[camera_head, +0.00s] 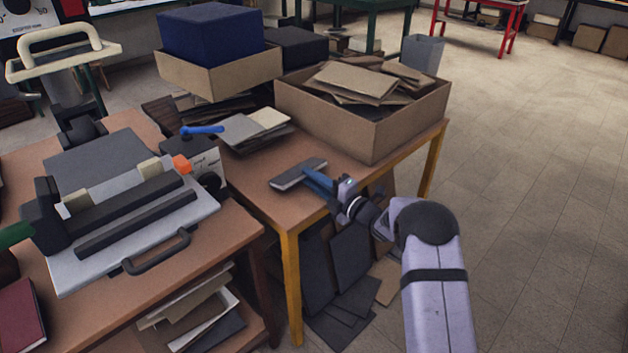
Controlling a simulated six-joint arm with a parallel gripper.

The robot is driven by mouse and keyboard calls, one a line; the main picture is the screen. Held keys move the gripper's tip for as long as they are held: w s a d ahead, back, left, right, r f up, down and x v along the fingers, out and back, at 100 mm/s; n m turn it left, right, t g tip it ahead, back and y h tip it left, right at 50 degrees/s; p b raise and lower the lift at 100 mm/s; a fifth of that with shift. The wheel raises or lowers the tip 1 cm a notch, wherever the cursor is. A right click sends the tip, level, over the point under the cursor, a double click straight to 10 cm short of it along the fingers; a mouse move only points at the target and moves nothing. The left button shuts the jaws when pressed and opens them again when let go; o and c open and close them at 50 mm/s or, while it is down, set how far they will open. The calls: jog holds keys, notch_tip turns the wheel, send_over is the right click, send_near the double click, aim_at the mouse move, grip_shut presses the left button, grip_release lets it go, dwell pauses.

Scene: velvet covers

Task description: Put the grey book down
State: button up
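The grey book (292,177) is a thin, flat slab with a dark top edge, over the front part of the yellow-legged table (262,192). My gripper (314,176) reaches in from the right with blue fingers. The fingers meet the right end of the book and appear shut on it. The book looks level and very low over the tabletop; I cannot tell whether its underside touches. The far finger and the gripped edge are partly hidden.
A cardboard box (395,136) of brown boards stands behind the book. Grey and tan boards (252,130) lie to the left at the back. A press-like machine (130,215) fills the left table. Bare tabletop surrounds the book; dark panels (350,255) lean below.

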jog(key=shift+f, duration=0.2)
jog(key=shift+r+p, duration=0.8)
jog(key=shift+p, duration=0.2)
jog(key=v, duration=1.2)
jog(key=shift+b, duration=0.3)
jog(key=shift+f, duration=0.1)
